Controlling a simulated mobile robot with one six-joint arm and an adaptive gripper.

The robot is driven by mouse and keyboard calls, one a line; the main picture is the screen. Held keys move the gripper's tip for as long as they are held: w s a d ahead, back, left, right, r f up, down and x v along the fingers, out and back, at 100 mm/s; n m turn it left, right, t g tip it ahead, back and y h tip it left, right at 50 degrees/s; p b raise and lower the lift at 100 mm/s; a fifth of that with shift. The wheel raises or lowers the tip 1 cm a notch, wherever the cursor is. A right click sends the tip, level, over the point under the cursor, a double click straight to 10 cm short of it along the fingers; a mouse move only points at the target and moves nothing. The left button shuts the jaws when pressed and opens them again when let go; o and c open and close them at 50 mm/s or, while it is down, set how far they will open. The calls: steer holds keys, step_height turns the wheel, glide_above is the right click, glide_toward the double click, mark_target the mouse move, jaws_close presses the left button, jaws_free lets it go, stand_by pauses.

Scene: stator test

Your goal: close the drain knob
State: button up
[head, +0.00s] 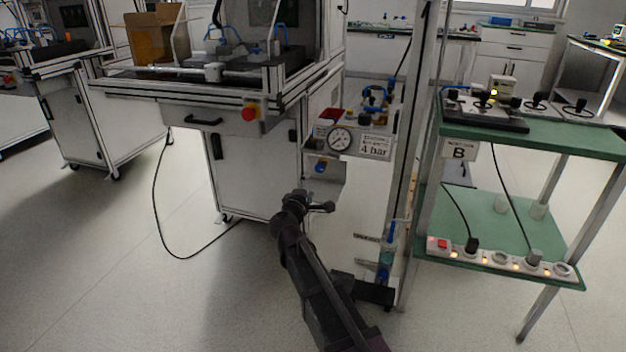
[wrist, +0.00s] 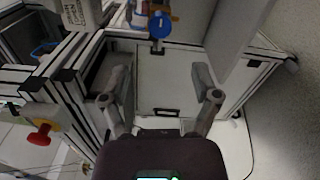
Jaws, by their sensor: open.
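A round blue knob, which I take to be the drain knob, shows in the wrist view (wrist: 160,25) at the top, beyond my fingertips and near the midline between them. In the head view a small blue knob (head: 320,167) sits below the gauge panel; it looks like the same one. My gripper (head: 313,203) is below it in the head view. In the wrist view my gripper (wrist: 159,85) has its two fingers spread wide, with nothing between them. The gripper and the knob are apart. The knob's turning position cannot be told.
The pressure gauge (head: 340,140) and "4 bar" sign (head: 375,146) are above the knob. A red emergency button (head: 250,113) sticks out from the white workstation (head: 245,175). A green table (head: 560,140) stands at right. A black cable (head: 155,205) hangs to the open floor at left.

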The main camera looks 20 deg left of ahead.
steer(key=shift+s, duration=1)
steer(key=shift+d, duration=0.1)
steer(key=s+d+f+m+g+h+p, duration=0.1)
steer(key=d+f+m+g+h+p, duration=0.2)
steer(key=d, duration=0.8)
steer(key=s+d+f+m+g+h+p, duration=0.1)
steer(key=d+m+g, duration=0.35)
steer(key=d, duration=0.55)
steer(key=d+f+m+g+h+p, duration=0.2)
steer(key=d+m, duration=0.3)
steer(key=d, duration=0.6)
steer(key=s+d+f+m+g+y+p, duration=0.2)
steer(key=s+d+m+g+y+p, duration=0.45)
steer(key=s+d, duration=0.7)
step_height(320, 180, up, 39)
steer(key=s+a+m+g+p, duration=0.1)
steer(key=s+g+p, duration=0.1)
steer(key=p, duration=3.4)
steer(key=shift+s+f+p, duration=0.2)
steer(key=shift+s+p, duration=0.15)
steer(key=shift+s, duration=0.1)
